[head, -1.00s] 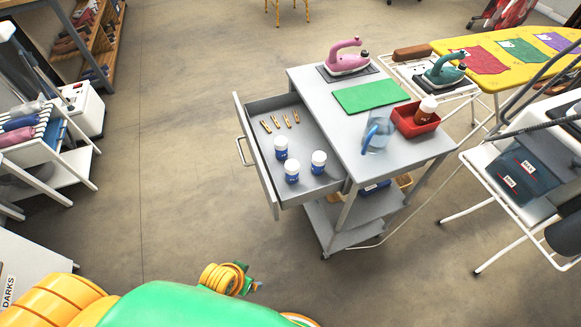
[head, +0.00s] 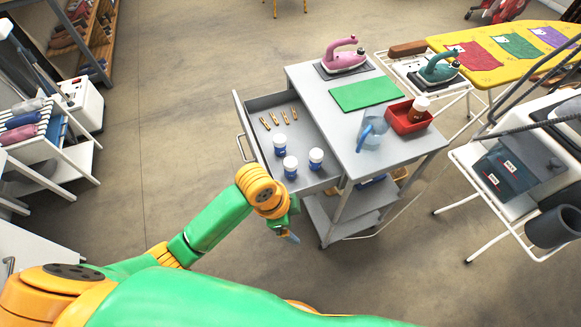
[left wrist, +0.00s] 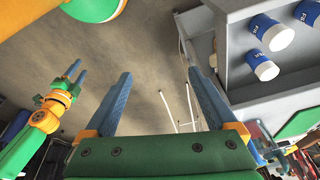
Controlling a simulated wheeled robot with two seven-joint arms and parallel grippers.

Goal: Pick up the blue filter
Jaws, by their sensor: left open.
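Three blue cylinders with white caps stand in the open drawer (head: 262,105) of the grey cart; they look alike, and I take them for blue filters. One blue filter (head: 279,145) is farthest back, another blue filter (head: 290,167) nearest me, and a third blue filter (head: 316,159) at the right. They also show at the upper right of the left wrist view (left wrist: 262,64). My left gripper (head: 292,237) is open and empty, in front of and below the drawer, apart from the filters. My right gripper (left wrist: 77,73) shows small in the left wrist view; its opening is unclear.
Several clothespins (head: 279,119) lie in the drawer. An ironing board (head: 510,50) stands at the right. Floor left of the drawer is clear.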

